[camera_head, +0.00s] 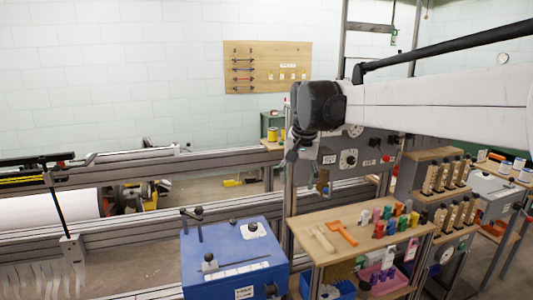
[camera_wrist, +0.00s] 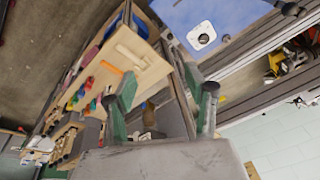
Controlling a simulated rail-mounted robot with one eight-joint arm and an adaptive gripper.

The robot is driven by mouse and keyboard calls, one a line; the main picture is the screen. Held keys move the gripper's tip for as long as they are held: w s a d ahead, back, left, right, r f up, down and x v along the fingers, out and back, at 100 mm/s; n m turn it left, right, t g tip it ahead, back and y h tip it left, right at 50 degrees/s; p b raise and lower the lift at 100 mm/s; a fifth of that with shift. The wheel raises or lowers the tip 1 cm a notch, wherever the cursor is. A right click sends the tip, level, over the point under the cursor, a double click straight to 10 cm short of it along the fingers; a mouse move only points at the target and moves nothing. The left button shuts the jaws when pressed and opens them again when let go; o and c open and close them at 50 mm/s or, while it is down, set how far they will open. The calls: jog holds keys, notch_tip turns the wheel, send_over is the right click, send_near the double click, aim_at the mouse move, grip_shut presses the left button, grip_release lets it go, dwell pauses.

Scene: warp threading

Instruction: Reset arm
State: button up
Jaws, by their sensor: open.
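My gripper (camera_head: 293,150) hangs below the dark end joint of my white arm in the head view, beside an upright metal post. It is small and partly dark there, so its fingers are hard to make out. In the wrist view my gripper (camera_wrist: 164,98) shows two green and grey fingers spread apart, with nothing between them. Behind the fingers lie the wooden bench and dark machine parts, seen at a tilt. My arm comes in from the right of the head view, raised above the benches.
A wooden bench (camera_head: 290,229) holds an orange tool (camera_head: 343,232) and coloured blocks. A blue box (camera_head: 230,265) with a lever stands left of it. Long metal rails (camera_head: 150,229) run across the left. A pegboard (camera_head: 267,67) hangs on the back wall. Shelves of bottles stand right.

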jog(key=s+d+n+t, duration=0.1)
jog(key=s+d, duration=0.3)
jog(key=s, duration=0.4)
jog(key=s+d+t, duration=0.1)
jog(key=s+d, duration=0.2)
jog(key=s, duration=0.6)
jog(key=s+d+f+t, duration=0.1)
jog(key=s+d+f, duration=0.1)
jog(key=s+f, duration=0.3)
jog(key=s+d+f+n+t, duration=0.1)
jog(key=s+f, duration=0.4)
jog(key=s, duration=0.5)
jog(key=shift+s+d+n+h, duration=0.3)
jog(key=shift+s+d, duration=0.1)
jog(key=shift+d, duration=0.35)
jog(key=shift+c, duration=0.3)
